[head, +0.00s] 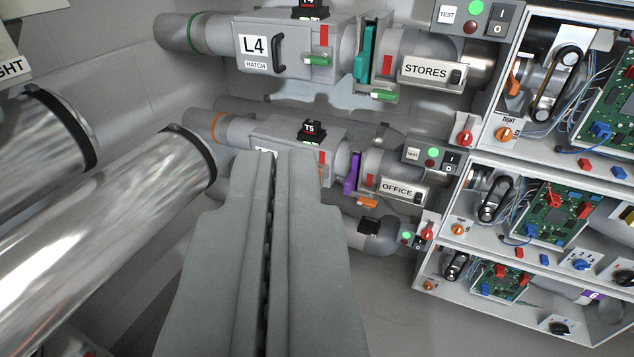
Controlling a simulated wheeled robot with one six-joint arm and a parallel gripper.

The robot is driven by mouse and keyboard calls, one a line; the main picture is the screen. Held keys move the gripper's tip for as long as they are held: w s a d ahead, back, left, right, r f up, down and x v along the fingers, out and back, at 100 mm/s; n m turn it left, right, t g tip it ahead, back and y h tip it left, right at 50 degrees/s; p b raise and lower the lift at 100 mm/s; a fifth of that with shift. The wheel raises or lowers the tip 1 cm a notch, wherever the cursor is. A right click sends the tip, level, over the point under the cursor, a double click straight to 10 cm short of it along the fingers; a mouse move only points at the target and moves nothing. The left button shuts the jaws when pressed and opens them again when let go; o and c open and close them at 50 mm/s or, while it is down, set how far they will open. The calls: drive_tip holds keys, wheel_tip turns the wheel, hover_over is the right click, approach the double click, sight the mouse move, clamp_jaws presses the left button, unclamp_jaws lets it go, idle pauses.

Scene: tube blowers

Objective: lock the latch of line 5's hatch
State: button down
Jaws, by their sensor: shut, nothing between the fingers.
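Line 5's grey housing (278,129), with an orange ring on its pipe and a black T5 unit on top, is at the middle of the head view. My gripper (273,156) is shut and empty. Its long grey fingers rise from the bottom edge and cover most of the hatch front, including nearly all of its label. A red strip (322,157) shows just right of the fingers. The hatch's latch is hidden behind the gripper, so its position cannot be told. I cannot tell whether the fingertips touch the housing.
Line 5's purple gate (351,173), orange lever (367,202) and OFFICE plate (397,190) are to the right. Line 4's hatch (262,48), with a green latch (318,60), is above. Shiny pipes (110,215) fill the left. Open electronics cabinets (560,90) stand at right.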

sight(318, 179)
drive_tip(key=c, duration=1.6)
unclamp_jaws()
drive_tip(key=shift+w, duration=0.25)
drive_tip(key=shift+o, duration=0.7)
drive_tip(key=w+a+f, duration=0.1)
drive_tip(key=w+f, duration=0.1)
drive_tip(key=w, duration=0.5)
drive_tip(key=w+a+f+m, duration=0.1)
drive_tip(key=w+f, duration=0.1)
drive_tip(key=w, duration=0.6)
drive_tip(key=shift+f, duration=0.25)
drive_tip(key=w+a+f+m+h, duration=0.2)
drive_tip(key=w+f+m+h, duration=0.25)
drive_tip(key=w+f, duration=1.75)
wheel_tip(318, 179, down, 16)
drive_tip(key=w+g+h, duration=0.2)
drive_tip(key=h, duration=0.2)
drive_tip(key=x, duration=1.7)
drive_tip(key=shift+d, duration=0.2)
drive_tip(key=shift+r, duration=0.1)
drive_tip(key=shift+c, duration=0.2)
clamp_jaws()
